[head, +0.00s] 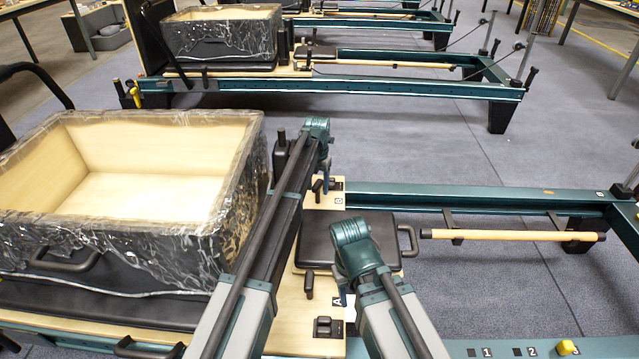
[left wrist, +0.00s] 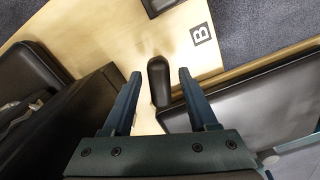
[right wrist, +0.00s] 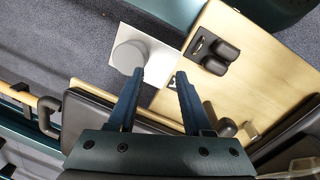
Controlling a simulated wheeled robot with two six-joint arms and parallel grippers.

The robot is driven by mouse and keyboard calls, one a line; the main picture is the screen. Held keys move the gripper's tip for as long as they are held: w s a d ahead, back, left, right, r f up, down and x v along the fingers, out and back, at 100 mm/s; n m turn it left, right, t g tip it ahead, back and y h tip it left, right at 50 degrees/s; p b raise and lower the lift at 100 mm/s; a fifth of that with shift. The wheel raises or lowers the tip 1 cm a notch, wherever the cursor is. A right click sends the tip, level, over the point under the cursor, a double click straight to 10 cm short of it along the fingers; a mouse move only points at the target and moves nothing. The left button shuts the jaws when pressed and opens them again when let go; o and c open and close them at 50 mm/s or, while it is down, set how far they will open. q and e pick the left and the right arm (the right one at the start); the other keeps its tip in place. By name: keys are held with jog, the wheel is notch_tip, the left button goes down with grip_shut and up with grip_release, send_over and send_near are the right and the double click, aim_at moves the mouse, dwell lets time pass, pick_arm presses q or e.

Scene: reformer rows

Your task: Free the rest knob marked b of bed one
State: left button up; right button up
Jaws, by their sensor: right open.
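The black knob beside the B mark shows in the left wrist view (left wrist: 159,82), standing on the pale wooden board. In the head view it is a small dark peg (head: 316,186). The B label (left wrist: 202,33) is on the board to the knob's upper right. My left gripper (left wrist: 160,75) is open, one finger on each side of the knob, with a gap showing on both sides. My right gripper (right wrist: 160,77) is open and empty above the A end of the board. Another black knob (head: 309,285) stands near the A label (head: 337,301).
A wood-lined box wrapped in clear film (head: 130,190) stands left of the board. A black padded rest (head: 320,240) lies between A and B. A teal rail (head: 480,196) runs right. In the right wrist view, a grey disc on a white plate (right wrist: 128,57) lies near the board.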

pick_arm(q)
jog(key=shift+o, duration=1.3)
jog(key=shift+r, duration=0.1)
notch_tip(320, 180, up, 7)
jog(key=p, duration=0.7)
pick_arm(e)
notch_tip(320, 180, up, 7)
pick_arm(q)
jog(key=shift+c, duration=0.2)
